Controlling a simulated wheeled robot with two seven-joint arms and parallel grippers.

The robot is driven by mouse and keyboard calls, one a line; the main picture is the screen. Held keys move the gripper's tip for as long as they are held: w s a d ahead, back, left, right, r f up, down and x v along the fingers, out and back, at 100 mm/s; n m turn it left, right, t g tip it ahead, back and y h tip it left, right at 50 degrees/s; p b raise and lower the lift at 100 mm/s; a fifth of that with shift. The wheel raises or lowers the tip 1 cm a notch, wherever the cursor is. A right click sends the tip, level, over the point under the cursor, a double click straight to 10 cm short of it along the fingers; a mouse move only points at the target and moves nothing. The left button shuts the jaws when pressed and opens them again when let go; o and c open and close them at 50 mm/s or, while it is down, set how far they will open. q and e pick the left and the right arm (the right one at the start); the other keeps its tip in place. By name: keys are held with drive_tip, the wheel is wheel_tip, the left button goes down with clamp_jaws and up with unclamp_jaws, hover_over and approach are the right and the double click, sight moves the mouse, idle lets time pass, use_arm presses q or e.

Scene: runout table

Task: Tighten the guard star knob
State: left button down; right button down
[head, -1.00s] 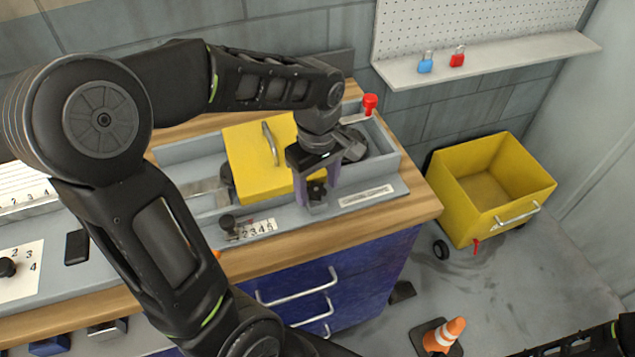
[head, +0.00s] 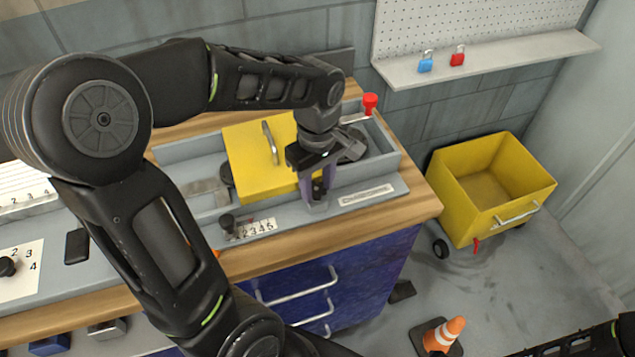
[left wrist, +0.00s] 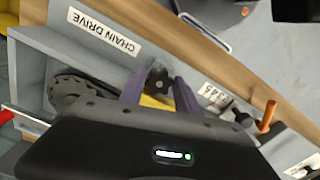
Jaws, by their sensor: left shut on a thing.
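The yellow guard (head: 245,158) with a bar handle lies closed over the grey chain drive housing. The black guard star knob (head: 318,191) is at the guard's front right corner, small and partly covered by my fingers. My left gripper (head: 318,194) comes down on it from above, with its purple fingers shut on the knob. In the left wrist view, the knob (left wrist: 158,78) shows between the tips of the two purple fingers (left wrist: 157,86), and a strip of the guard (left wrist: 156,102) shows behind. My right gripper is out of view.
A red knob (head: 370,103) stands at the housing's back right. A black knob (head: 227,222) by a numbered scale is left of my gripper. A yellow cart (head: 520,207) and an orange cone (head: 444,335) stand on the floor to the right.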

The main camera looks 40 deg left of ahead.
use_arm(q)
drive_tip(key=shift+m, duration=0.5)
drive_tip(key=m, duration=0.3)
drive_tip(key=shift+b, duration=0.3)
drive_tip(key=shift+s+a+m, duration=0.1)
drive_tip(key=shift+m, duration=1.8)
drive_tip(key=c, duration=0.9)
unclamp_jaws()
